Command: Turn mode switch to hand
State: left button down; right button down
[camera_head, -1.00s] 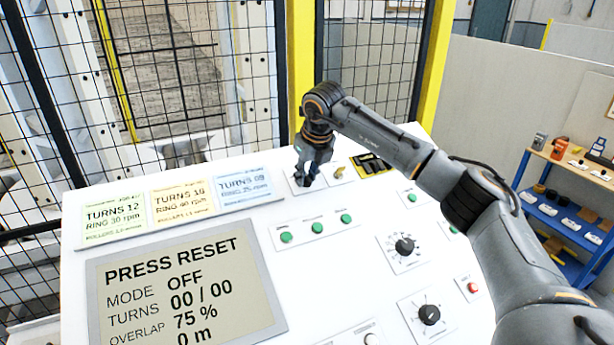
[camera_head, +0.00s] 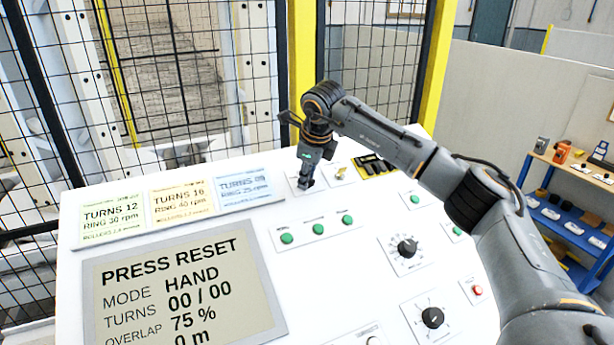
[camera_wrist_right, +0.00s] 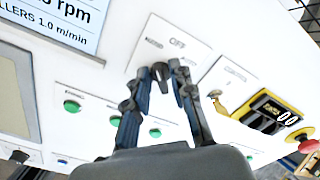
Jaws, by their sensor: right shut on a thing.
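The mode switch (camera_wrist_right: 160,72) is a dark knob on a white plate marked OFF at its top, in the right wrist view. My right gripper (camera_wrist_right: 162,70) has its fingertips around the knob and is shut on it. In the head view my right gripper (camera_head: 306,184) reaches down onto the plate near the panel's back edge and hides the knob. The display (camera_head: 180,285) reads PRESS RESET, MODE HAND, TURNS 00 / 00 and OVERLAP 75 %. My left gripper is not in view.
A brass key switch (camera_wrist_right: 219,104) and a yellow-framed unit (camera_wrist_right: 268,112) sit right of the mode switch. A red button (camera_wrist_right: 307,141) is beyond them. Green buttons (camera_head: 318,228) and black dials (camera_head: 407,247) lie nearer on the panel. A mesh fence (camera_head: 175,70) stands behind.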

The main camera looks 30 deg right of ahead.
dwell(0.4)
jog(key=c, duration=1.6)
grip_release()
jog(key=shift+o, duration=0.8)
jog(key=v, duration=1.2)
jog(key=shift+w, duration=0.1)
